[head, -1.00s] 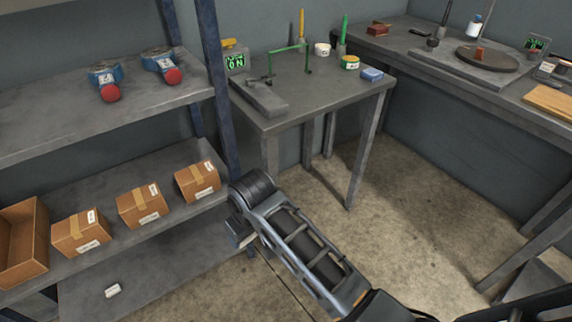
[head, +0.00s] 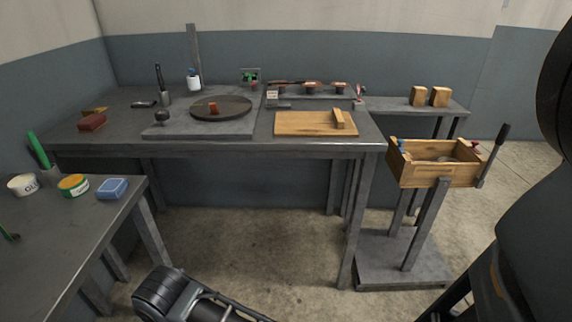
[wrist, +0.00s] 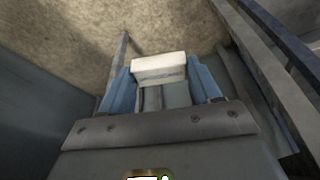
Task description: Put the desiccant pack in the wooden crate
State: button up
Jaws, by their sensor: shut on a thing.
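The wooden crate (head: 436,174) stands on a post stand at the right in the head view, open at the top. A long dark handle stands at its right side. Its inside is only partly visible. In the wrist view, my gripper (wrist: 160,80) is shut on a small white block-shaped pack, the desiccant pack (wrist: 158,66), held between its blue fingers. The floor shows behind the pack.
A long workbench (head: 210,148) crosses the back, with a dark turntable (head: 221,107) and a wooden board (head: 310,123). A side table (head: 60,235) at left holds tins and a blue box (head: 112,188). Open floor lies between my arm and the crate stand.

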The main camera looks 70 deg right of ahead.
aim_at(430, 180)
jog(key=j+z, duration=0.1)
jog(key=z, duration=0.35)
jog(key=i+j+z, duration=0.1)
jog(key=z, duration=0.35)
jog(key=j+z, duration=0.15)
jog(key=z, duration=0.3)
jog(key=j+z, duration=0.1)
jog(key=z, duration=0.35)
jog(key=j+z, duration=0.15)
jog(key=z, duration=0.3)
